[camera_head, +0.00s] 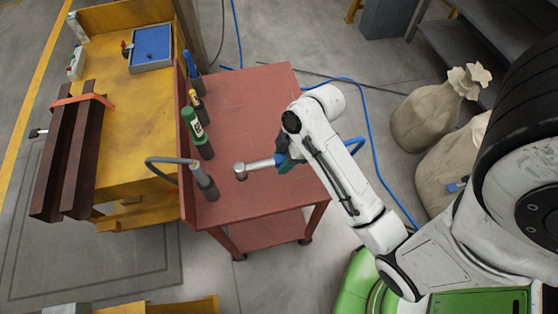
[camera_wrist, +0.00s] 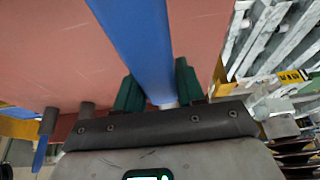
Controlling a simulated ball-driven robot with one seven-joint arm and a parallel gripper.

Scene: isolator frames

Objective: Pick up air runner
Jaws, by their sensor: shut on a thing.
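My gripper (camera_head: 284,161) is low over the right half of a red cart top. It is shut on a tool with a silver shaft and rounded head (camera_head: 241,171), which points left. In the wrist view, the tool's long blue part (camera_wrist: 140,45) lies between my two green fingers (camera_wrist: 157,92). A grey tool with a hose (camera_head: 200,176) stands upright in a dark holder at the cart's left edge. I cannot tell by looks alone which tool is the air runner. My wrist hides part of the held tool.
The red cart top (camera_head: 255,105) is clear behind the held tool. A green labelled tool (camera_head: 195,122), a yellow one (camera_head: 196,98) and a blue one (camera_head: 189,63) stand along its left edge. A yellow bench (camera_head: 130,150) adjoins on the left. Sacks (camera_head: 425,115) stand right.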

